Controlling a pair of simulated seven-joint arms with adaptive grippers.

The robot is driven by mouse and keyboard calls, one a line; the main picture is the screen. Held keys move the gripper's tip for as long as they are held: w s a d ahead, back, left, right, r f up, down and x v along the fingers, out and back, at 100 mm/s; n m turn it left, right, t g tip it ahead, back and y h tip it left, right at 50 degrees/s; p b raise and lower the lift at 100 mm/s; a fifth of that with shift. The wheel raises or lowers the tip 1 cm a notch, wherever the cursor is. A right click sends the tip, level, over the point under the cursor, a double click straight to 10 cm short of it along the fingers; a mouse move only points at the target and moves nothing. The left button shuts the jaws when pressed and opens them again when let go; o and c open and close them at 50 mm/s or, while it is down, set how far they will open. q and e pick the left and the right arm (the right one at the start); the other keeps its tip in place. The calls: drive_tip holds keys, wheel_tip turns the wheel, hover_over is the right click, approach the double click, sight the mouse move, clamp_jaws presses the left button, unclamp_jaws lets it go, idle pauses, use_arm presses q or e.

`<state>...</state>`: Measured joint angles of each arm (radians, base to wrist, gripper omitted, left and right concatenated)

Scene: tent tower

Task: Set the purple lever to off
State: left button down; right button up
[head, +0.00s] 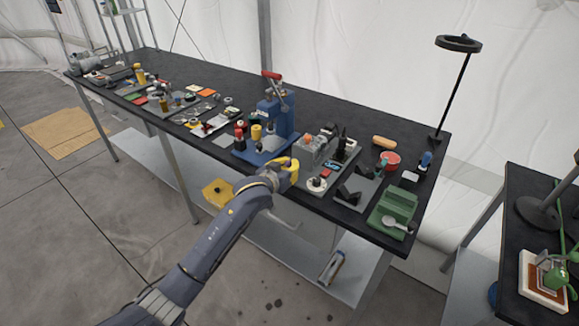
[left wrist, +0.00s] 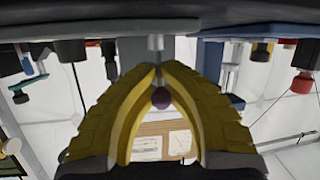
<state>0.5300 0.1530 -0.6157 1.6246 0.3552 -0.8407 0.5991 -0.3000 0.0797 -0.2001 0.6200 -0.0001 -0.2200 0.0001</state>
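The purple lever shows in the left wrist view as a dark purple ball knob (left wrist: 161,97) with a pale metal stem running up in the picture. My left gripper (left wrist: 160,72) has its yellow fingers drawn together around the knob and stem, the tips nearly meeting at the stem. In the head view my left gripper (head: 291,170) is at the front edge of the black workbench (head: 345,112), and it hides the lever there. The lever's exact setting cannot be read. My right gripper does not show.
A blue hand press (head: 278,118) with a red handle stands behind my left gripper. A green holder (head: 395,208) with a spoon, a red bowl (head: 390,159) and small tools crowd the bench to the right. A black stand (head: 455,90) rises at the corner.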

use_arm(q)
drive_tip(key=shift+w+d+r+g+y, duration=0.2)
drive_tip(key=shift+w+d+g+y, duration=0.15)
drive_tip(key=shift+g+y, duration=0.45)
drive_tip(key=shift+w+d+r+g+y, duration=0.2)
drive_tip(key=shift+w+g+y, duration=0.25)
drive_tip(key=shift+g, duration=0.65)
idle(1.9)
drive_tip(key=c, duration=1.6)
unclamp_jaws()
drive_tip(key=shift+s+f, duration=0.1)
drive_tip(key=shift+s, duration=0.05)
drive_tip(key=shift+o, duration=0.2)
drive_tip(key=shift+a, duration=0.1)
drive_tip(key=v, duration=1.2)
